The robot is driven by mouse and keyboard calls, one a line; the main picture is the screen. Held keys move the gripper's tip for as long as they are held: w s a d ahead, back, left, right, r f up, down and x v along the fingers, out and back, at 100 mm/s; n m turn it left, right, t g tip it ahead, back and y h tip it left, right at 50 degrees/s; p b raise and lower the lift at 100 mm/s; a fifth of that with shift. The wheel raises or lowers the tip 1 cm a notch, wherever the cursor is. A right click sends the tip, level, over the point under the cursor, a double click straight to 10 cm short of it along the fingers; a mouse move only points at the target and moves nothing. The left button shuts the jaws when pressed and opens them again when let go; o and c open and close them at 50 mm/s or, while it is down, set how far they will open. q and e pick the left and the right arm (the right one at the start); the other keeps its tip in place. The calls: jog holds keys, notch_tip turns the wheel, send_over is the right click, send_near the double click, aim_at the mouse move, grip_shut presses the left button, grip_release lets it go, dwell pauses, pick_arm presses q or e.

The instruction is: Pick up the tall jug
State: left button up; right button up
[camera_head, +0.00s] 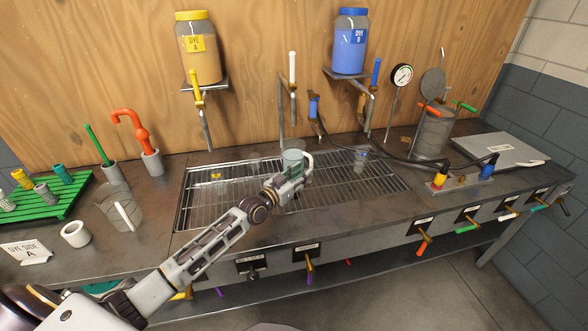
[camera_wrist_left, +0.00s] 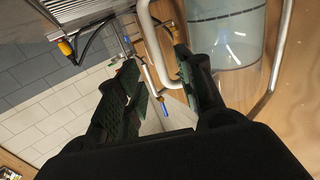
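A clear jug (camera_head: 292,158) with a white handle stands on the metal grating, partly hidden behind my left gripper. I take it to be the tall jug. My left gripper (camera_head: 292,184) is at the near side of this jug. In the left wrist view the jug (camera_wrist_left: 225,35) is just beyond the right finger, and its pale handle (camera_wrist_left: 147,32) shows in the gap between the fingers. The left gripper (camera_wrist_left: 157,62) is open there, its fingers apart. I cannot tell whether either finger touches the handle. My right gripper is not in view.
Another clear jug (camera_head: 121,213) with a white handle stands on the counter at left, by a white cup (camera_head: 75,234). A small clear vessel (camera_head: 361,160) stands on the grating (camera_head: 222,205) at right. Taps and pipes stand behind it.

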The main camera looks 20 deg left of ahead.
aim_at(311, 165)
pick_arm(q)
jog(key=shift+x, duration=2.75)
jog(key=shift+w+r, duration=0.15)
pick_arm(e)
jog(key=shift+w+a+r, duration=0.2)
jog(key=shift+w+r, duration=0.05)
jog(key=shift+w, duration=0.4)
pick_arm(q)
grip_shut()
jog(key=shift+r, duration=0.15)
pick_arm(e)
jog(key=shift+s, duration=0.55)
